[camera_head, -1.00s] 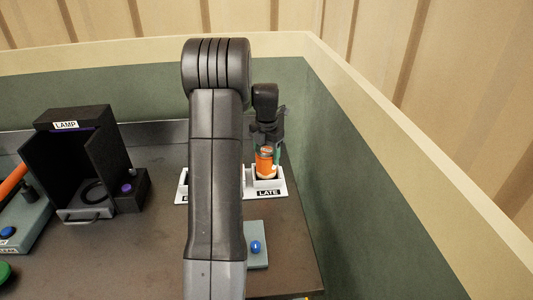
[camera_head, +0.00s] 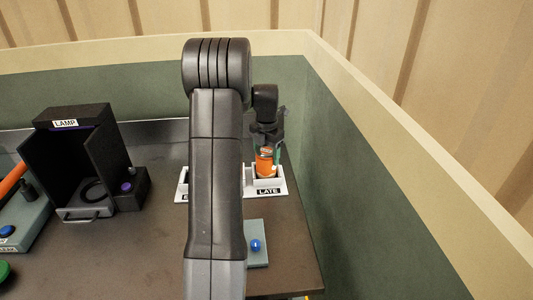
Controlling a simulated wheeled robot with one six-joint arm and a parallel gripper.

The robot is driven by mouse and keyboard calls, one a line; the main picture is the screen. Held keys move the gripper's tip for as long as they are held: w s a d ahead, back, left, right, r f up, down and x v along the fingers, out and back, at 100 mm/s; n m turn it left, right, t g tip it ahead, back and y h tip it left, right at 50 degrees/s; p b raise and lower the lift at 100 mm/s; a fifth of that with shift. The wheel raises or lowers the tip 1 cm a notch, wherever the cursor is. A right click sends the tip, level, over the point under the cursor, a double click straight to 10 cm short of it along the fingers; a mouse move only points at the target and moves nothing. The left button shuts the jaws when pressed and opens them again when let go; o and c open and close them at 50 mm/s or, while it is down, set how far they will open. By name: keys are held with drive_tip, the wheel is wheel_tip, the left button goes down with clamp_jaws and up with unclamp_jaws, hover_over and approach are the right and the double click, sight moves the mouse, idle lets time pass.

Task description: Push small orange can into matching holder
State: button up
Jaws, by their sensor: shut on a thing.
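The small orange can (camera_head: 265,164) stands about upright in the right part of the white holder (camera_head: 281,190), above the label reading LATE. Whether it rests on the holder's floor cannot be told. My gripper (camera_head: 267,148) comes down from above and is shut on the can, with its fingers at the can's upper part. The left part of the holder is mostly hidden behind my arm, with only the start of its label showing.
A black box labelled LAMP (camera_head: 83,165) stands to the left. A grey plate with a blue button (camera_head: 256,244) lies in front of the holder. A green wall (camera_head: 345,200) rises close on the right.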

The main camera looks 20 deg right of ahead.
drive_tip(key=shift+f, duration=0.3)
idle(0.4)
drive_tip(key=o, duration=1.2)
drive_tip(key=shift+o, duration=0.5)
drive_tip(key=shift+o, duration=0.8)
drive_tip(key=shift+r+p, duration=2.8)
drive_tip(key=shift+r, duration=1.7)
